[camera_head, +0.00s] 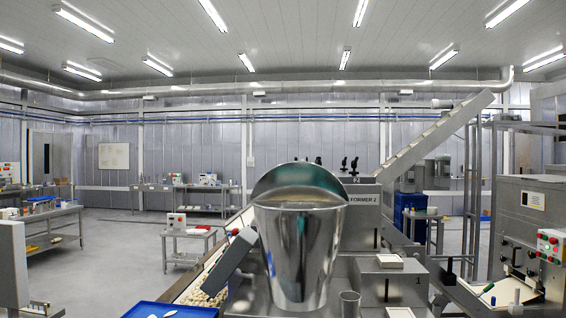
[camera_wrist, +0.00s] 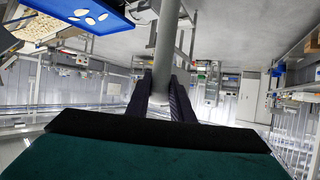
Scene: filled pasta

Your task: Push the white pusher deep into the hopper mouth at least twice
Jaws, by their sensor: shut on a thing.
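The hopper (camera_head: 300,255) is a tall, shiny metal vessel in the middle of the head view, with a raised curved guard behind its mouth (camera_head: 300,197). A brownish surface shows in the mouth; I cannot tell whether it is filling. In the wrist view my gripper (camera_wrist: 161,98) has its two dark fingers shut on a pale, light-grey rod, which looks like the white pusher (camera_wrist: 166,45). The rod runs from between the fingers to the picture's top edge, and its far end is out of view. Neither gripper nor pusher shows in the head view.
A blue tray (camera_head: 145,309) with white pieces lies at the lower left; it also shows in the wrist view (camera_wrist: 112,24). A conveyor with pale pieces (camera_head: 205,290) runs beside the hopper. A small metal cup (camera_head: 349,303) stands to its right. Open floor (camera_head: 115,275) lies left.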

